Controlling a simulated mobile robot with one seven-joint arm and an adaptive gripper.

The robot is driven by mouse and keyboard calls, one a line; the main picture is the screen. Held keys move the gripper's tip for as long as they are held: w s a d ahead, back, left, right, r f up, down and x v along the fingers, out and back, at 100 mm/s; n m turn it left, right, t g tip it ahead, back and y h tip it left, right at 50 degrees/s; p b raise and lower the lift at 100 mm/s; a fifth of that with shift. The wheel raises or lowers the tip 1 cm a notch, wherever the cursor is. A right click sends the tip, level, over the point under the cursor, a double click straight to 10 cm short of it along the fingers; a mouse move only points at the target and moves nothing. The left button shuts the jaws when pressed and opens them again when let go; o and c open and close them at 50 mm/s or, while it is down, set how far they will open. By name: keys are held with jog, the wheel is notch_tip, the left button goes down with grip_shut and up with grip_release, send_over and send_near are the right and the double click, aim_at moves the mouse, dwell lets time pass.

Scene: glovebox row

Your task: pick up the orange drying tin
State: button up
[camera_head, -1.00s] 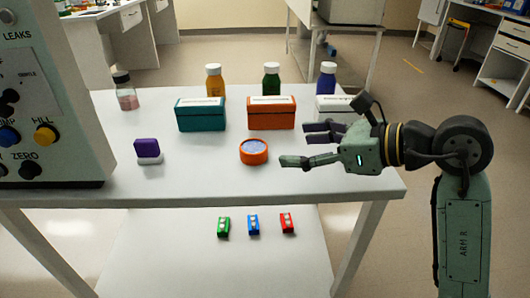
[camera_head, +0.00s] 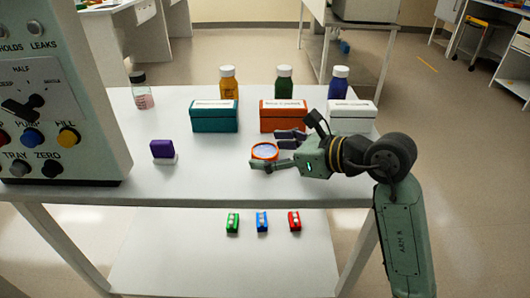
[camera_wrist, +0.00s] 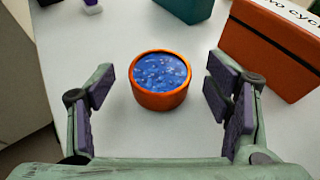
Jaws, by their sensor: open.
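The orange drying tin (camera_head: 265,152) is a small round orange tub filled with blue beads. It stands upright on the white table, in front of the orange box. In the wrist view the tin (camera_wrist: 160,101) sits centred ahead, at the mouth of the jaws. My gripper (camera_head: 276,152) comes in from the right, low over the table, with its fingers on either side of the tin's right part. In the wrist view my gripper (camera_wrist: 165,93) is open, with purple pads apart from the tin on both sides. Nothing is held.
A teal box (camera_head: 214,118), an orange box (camera_head: 283,118) and a white box (camera_head: 351,119) stand behind, with bottles beyond. A purple-and-white block (camera_head: 163,150) lies left. A grey control panel (camera_head: 58,90) stands far left. The table front is clear.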

jog(key=shift+c, duration=0.2)
jog(key=c, duration=1.2)
jog(key=shift+r, duration=0.1)
